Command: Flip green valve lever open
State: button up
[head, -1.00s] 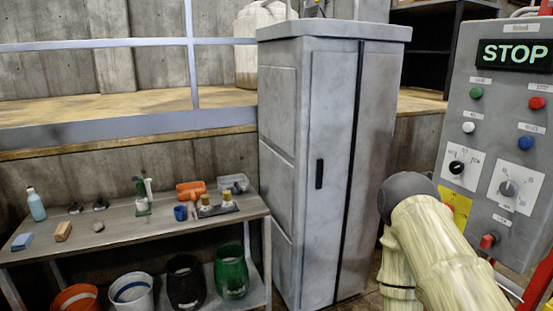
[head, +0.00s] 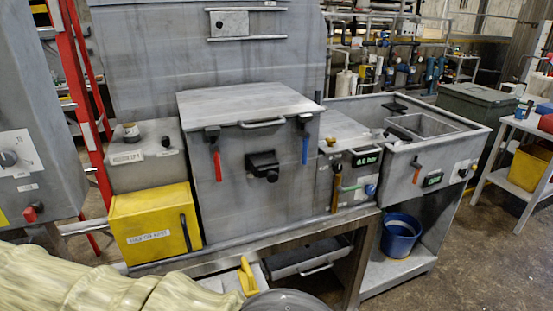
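A green valve lever (head: 350,188) shows in the head view, low on the front of the narrow middle unit (head: 345,160), below a small green-lit display (head: 366,160). The lever lies roughly level. A brass-coloured vertical part (head: 335,194) is at its left and a blue knob (head: 370,190) at its right. My arm, in a pale ribbed cover, crosses the lower left, well apart from the lever. My gripper is not clearly visible.
A large steel box (head: 240,160) with red and blue handles stands left of the lever. A yellow box (head: 155,225) is further left. An open steel sink (head: 420,120) is to the right, with a blue bucket (head: 400,235) below.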

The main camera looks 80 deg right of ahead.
aim_at(341, 191)
jog(key=z, duration=3.2)
